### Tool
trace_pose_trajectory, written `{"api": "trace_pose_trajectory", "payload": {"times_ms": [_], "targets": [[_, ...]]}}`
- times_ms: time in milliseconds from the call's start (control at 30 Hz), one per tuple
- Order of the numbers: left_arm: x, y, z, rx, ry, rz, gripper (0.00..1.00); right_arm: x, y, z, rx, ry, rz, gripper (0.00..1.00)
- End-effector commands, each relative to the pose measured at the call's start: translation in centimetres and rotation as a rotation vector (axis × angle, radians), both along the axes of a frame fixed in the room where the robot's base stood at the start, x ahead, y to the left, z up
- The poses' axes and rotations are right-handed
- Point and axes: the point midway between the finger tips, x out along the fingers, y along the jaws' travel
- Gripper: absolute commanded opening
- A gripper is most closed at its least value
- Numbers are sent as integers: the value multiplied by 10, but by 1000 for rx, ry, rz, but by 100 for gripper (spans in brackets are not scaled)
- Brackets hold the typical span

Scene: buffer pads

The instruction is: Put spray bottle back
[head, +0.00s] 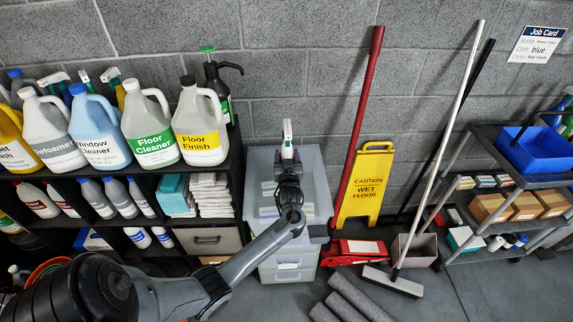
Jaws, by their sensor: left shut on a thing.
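My left gripper (289,166) is shut on a slim white thing with a little green on it, which looks like the spray bottle (287,141). Its upper part stands up above the fingers; the rest is hidden by the gripper. The gripper is in front of the grey wall, over the clear plastic drawer unit (265,187) in this view; I cannot tell whether the bottle touches it. Several other spray bottles with trigger heads (111,76) stand behind the jugs on the black shelf (237,160) at left. My right gripper is not in view.
Large jugs, one labelled Floor Cleaner (153,137), crowd the shelf top. A cart with a blue bin (540,152) is at far right.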

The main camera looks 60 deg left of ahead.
Motion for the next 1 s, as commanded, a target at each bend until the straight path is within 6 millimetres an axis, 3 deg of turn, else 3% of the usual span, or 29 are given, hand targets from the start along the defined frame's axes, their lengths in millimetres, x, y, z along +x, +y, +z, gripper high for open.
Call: {"api": "trace_pose_trajectory", "payload": {"times_ms": [133,433,933,967,1000], "targets": [[0,2,-2,3,-5,0,0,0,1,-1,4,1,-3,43],[0,2,-31,3,-5,1,0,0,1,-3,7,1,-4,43],[0,2,-38,3,-6,0,0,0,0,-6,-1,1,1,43],[0,1,-39,0,-1,0,66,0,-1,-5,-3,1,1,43],[0,1,-39,0,-1,0,72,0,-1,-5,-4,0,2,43]]}}
